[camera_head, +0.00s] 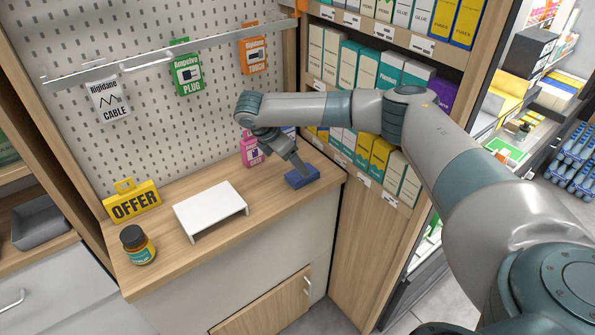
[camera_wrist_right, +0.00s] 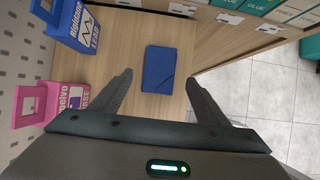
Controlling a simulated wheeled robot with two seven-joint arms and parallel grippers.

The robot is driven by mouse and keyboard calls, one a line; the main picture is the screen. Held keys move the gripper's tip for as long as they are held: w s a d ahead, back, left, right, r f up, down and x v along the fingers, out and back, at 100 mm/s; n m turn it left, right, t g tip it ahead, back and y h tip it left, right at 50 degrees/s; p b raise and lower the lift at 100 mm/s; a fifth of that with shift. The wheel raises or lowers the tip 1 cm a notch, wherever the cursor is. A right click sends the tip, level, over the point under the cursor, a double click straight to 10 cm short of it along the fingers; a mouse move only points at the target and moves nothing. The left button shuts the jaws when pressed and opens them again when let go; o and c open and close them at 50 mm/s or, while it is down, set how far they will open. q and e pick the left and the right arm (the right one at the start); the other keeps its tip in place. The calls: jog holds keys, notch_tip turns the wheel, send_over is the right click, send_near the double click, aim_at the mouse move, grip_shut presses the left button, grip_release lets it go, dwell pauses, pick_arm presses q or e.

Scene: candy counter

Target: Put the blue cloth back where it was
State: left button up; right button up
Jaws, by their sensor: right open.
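The blue cloth (camera_head: 302,178) lies as a flat, folded rectangle on the right end of the wooden counter, near its front corner. In the right wrist view the cloth (camera_wrist_right: 158,69) lies flat beyond the fingertips, roughly between their lines. My right gripper (camera_head: 300,172) reaches down over the cloth from behind and left in the head view. Its two fingers are spread apart and empty in the wrist view (camera_wrist_right: 158,82). Whether a fingertip touches the cloth I cannot tell. My left gripper is not in view.
Pink (camera_wrist_right: 68,98) and blue (camera_wrist_right: 78,30) packages are left of the gripper. Shelves of boxes (camera_head: 375,65) rise at the right.

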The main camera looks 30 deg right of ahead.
jog(key=b+v, duration=0.1)
jog(key=v, duration=0.5)
jog(key=shift+r+b, duration=0.15)
jog(key=shift+b, duration=0.2)
